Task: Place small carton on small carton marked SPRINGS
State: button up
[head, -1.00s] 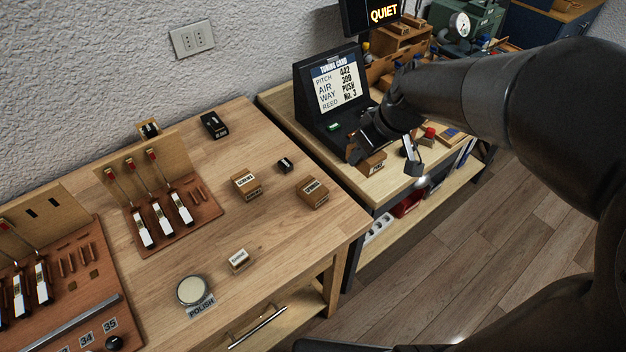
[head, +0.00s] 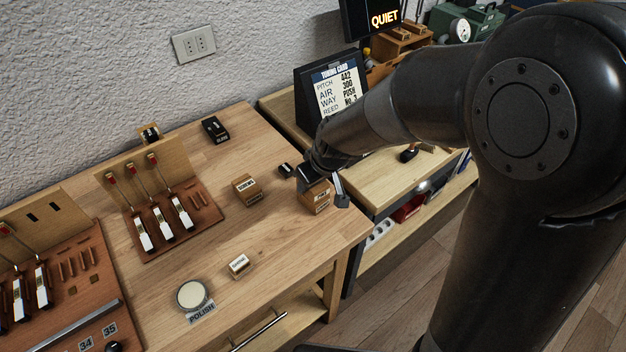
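A small brown carton (head: 313,190) is between the fingers of my gripper (head: 322,186), at the right side of the wooden bench. It is over the spot of another small labelled carton (head: 318,209), which it and the fingers mostly cover. That lower carton's label is hidden, and I cannot tell whether the two cartons touch. My gripper appears shut on the upper carton, with one dark finger on each side.
Another labelled carton (head: 246,191) stands to the left, beside a small black item (head: 285,169). A key rack (head: 165,215) stands left.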

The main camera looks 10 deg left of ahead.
jog(key=shift+f, duration=0.2)
jog(key=o, duration=1)
jog(key=shift+d+r, duration=0.1)
jog(key=shift+r, duration=0.5)
jog(key=v, duration=1.1)
jog(key=shift+s, duration=0.15)
jog(key=s+d+r+m+t+h, duration=0.1)
jog(key=s+d+r+m, duration=0.2)
jog(key=s+d, duration=0.4)
jog(key=s+d+r+m+t+h, duration=0.1)
jog(key=s+d+m, duration=0.5)
jog(key=d, duration=0.6)
notch_tip(320, 180, up, 3)
jog(key=shift+s+f+h, duration=0.25)
jog(key=shift+s+h, duration=0.25)
jog(key=shift+h, duration=0.1)
